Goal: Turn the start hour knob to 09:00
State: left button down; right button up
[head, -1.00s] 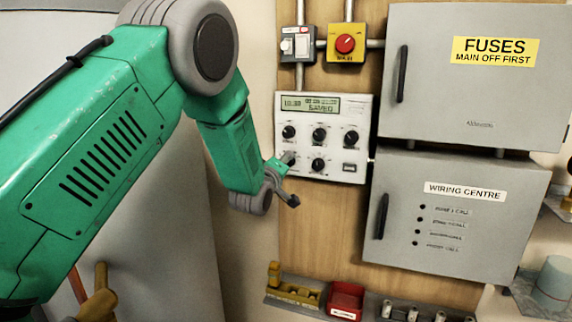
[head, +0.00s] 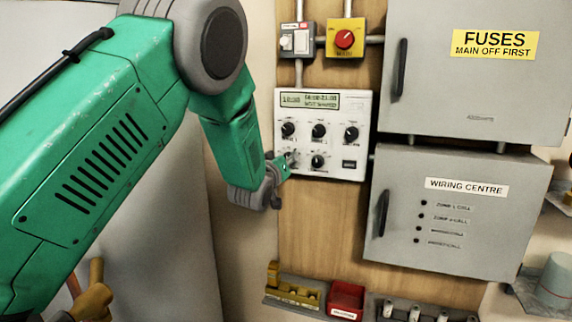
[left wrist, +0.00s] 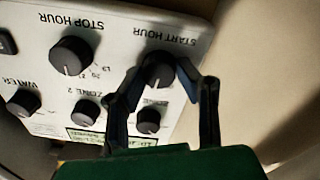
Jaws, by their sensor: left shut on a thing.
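The white control panel (head: 340,108) hangs on the wooden board, with several black knobs and a green display (head: 308,100). My left gripper (head: 284,164) is at its lower left, over the start hour knob, which is mostly hidden in the head view. In the left wrist view, upside down, the start hour knob (left wrist: 158,72) sits between the two dark fingers, beside its START HOUR label. The gripper is shut on it. The stop hour knob (left wrist: 72,58) is beside it, apart from the fingers. My right gripper is not in view.
A red rotary switch on a yellow box (head: 345,39) and a white switch (head: 296,40) are above the panel. The fuses box (head: 475,90) and wiring centre box (head: 450,225) are at right. A red bin (head: 346,298) stands on the shelf below.

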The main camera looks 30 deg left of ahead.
pick_arm(q)
jog(key=m+b, duration=0.1)
jog(key=m, duration=0.2)
jog(key=m+b, duration=0.1)
jog(key=m, duration=0.3)
jog(key=m+b, duration=0.1)
jog(key=m, duration=0.2)
jog(key=shift+d+f, duration=0.2)
jog(key=shift+f, duration=0.15)
jog(key=shift+m, duration=0.4)
jog(key=c, duration=1.2)
grip_release()
jog(key=shift+r, duration=0.1)
jog(key=shift+r, duration=0.1)
jog(key=v, duration=1.1)
jog(key=shift+s+d, duration=0.2)
jog(key=shift+s, duration=0.2)
